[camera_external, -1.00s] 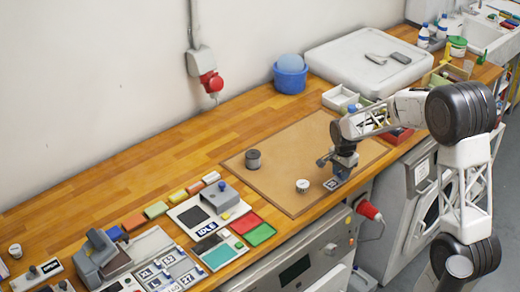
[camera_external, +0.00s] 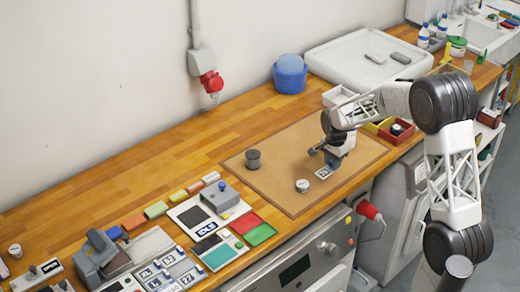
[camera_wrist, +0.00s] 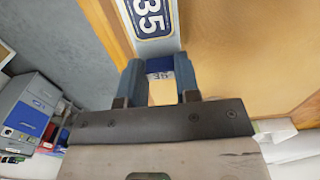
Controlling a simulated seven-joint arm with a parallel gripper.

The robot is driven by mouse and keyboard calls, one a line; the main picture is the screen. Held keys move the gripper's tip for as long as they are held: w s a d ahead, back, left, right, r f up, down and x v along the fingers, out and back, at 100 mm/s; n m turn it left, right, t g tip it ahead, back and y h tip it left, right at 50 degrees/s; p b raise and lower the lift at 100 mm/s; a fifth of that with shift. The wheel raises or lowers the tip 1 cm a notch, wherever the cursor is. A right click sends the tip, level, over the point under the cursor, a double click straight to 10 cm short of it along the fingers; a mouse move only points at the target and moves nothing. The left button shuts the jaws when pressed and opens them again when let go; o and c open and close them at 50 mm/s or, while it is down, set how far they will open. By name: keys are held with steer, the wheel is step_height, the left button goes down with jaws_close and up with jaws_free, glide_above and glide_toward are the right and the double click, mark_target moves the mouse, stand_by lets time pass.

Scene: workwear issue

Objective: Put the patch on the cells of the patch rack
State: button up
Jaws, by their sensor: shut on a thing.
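My gripper (camera_external: 322,160) is over the front part of the brown mat, shut on a small white patch (camera_external: 323,173) with dark print. In the wrist view the patch (camera_wrist: 152,14) shows a white "35" on dark blue and sticks out beyond the fingertips (camera_wrist: 160,68), with a blue piece between them. I cannot tell how high it is above the mat. The patch rack (camera_external: 164,262) is at the front left of the bench, a grey tray with cells; several hold lettered or numbered patches, such as XL, L and 27.
On the mat (camera_external: 285,150) stand a grey cylinder (camera_external: 253,159) and a small white round pot (camera_external: 302,186). A grey device with a display (camera_external: 208,228) and red and green trays (camera_external: 260,235) lie between mat and rack. The bench's front edge is close.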

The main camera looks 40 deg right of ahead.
glide_above(321, 163)
steer(key=shift+a+f, duration=0.1)
steer(key=shift+f, duration=0.35)
steer(key=shift+f, duration=1.75)
steer(key=shift+f, duration=0.1)
steer(key=o, duration=0.9)
step_height(321, 163, up, 12)
